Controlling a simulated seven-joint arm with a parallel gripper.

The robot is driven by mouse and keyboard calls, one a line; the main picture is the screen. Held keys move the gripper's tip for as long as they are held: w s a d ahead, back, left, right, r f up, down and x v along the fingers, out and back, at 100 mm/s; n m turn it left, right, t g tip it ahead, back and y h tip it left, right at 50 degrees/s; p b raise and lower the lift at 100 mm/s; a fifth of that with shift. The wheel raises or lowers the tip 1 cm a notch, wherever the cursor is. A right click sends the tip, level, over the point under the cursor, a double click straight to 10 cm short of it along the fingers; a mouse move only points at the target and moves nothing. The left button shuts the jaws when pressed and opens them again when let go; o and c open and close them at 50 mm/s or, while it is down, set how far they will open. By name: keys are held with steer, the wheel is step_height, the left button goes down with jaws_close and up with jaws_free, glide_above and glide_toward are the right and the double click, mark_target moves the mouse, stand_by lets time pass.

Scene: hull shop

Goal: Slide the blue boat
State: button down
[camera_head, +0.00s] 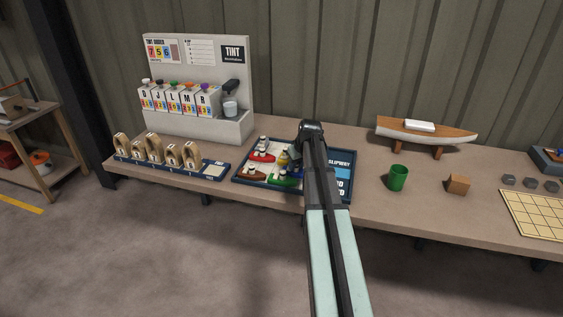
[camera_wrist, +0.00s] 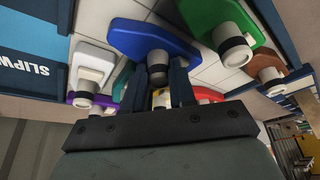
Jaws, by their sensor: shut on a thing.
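The blue boat (camera_wrist: 140,38) lies on the pale grid of a dark blue tray (camera_head: 351,184). My gripper (camera_wrist: 160,72) is shut on its post, a white stub with a dark band. In the wrist view a green boat (camera_wrist: 212,22) lies to the right of the blue boat and a white boat (camera_wrist: 92,60) to the left. In the head view my arm and gripper (camera_head: 291,158) cover the blue boat and part of the tray. A red boat (camera_head: 262,157) and a brown boat (camera_head: 254,171) show at the tray's left side.
A blue panel lettered "SLIPW" (camera_wrist: 34,62) lies beside the grid.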

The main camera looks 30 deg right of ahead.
mark_target(302, 170)
steer(key=shift+s+d, duration=1.1)
steer(key=shift+d, duration=0.05)
steer(key=c, duration=0.9)
jaws_free()
steer(key=shift+c, duration=0.2)
steer(key=shift+r, duration=0.1)
steer(key=v, duration=1.3)
steer(key=shift+s+r, duration=0.2)
